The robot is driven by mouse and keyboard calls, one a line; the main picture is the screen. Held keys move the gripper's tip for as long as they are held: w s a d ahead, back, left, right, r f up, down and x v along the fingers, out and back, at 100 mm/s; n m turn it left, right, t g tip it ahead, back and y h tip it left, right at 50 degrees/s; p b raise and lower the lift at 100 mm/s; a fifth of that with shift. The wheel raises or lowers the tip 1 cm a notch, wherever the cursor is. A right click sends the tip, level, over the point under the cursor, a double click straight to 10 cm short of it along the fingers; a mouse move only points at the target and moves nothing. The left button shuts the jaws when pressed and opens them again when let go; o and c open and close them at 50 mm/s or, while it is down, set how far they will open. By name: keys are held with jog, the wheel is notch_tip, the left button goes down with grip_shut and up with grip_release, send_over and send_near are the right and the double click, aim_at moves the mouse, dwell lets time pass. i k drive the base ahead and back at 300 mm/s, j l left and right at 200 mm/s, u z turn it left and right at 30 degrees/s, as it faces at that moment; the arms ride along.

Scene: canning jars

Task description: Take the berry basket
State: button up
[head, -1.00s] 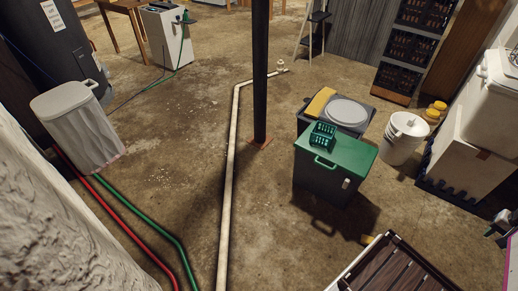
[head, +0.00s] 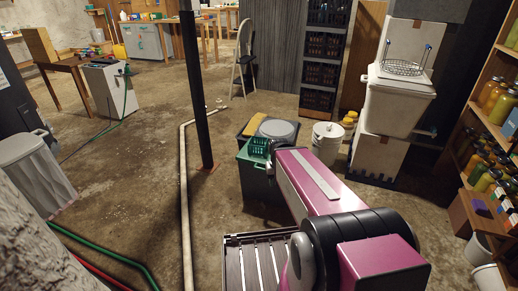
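The berry basket looks to be the small green slatted basket (head: 254,146) on top of the dark bin with a green lid (head: 247,162), near the middle of the head view. My purple arm reaches forward from the lower right, and its far end is at the right side of the basket. My gripper (head: 270,160) is mostly hidden there by my own arm, with only a small grey part showing. I cannot tell whether it touches the basket or whether its fingers are open or shut.
A grey-lidded container (head: 278,128) stands behind the bin, with a white bucket (head: 327,142) to its right. A black post (head: 196,90) and a white floor pipe (head: 185,190) are to the left. A slatted dark crate (head: 252,262) is in front. Open floor lies left.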

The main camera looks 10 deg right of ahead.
aim_at(256, 149)
jog(key=i+j+z, duration=0.4)
jog(key=i+j, duration=0.6)
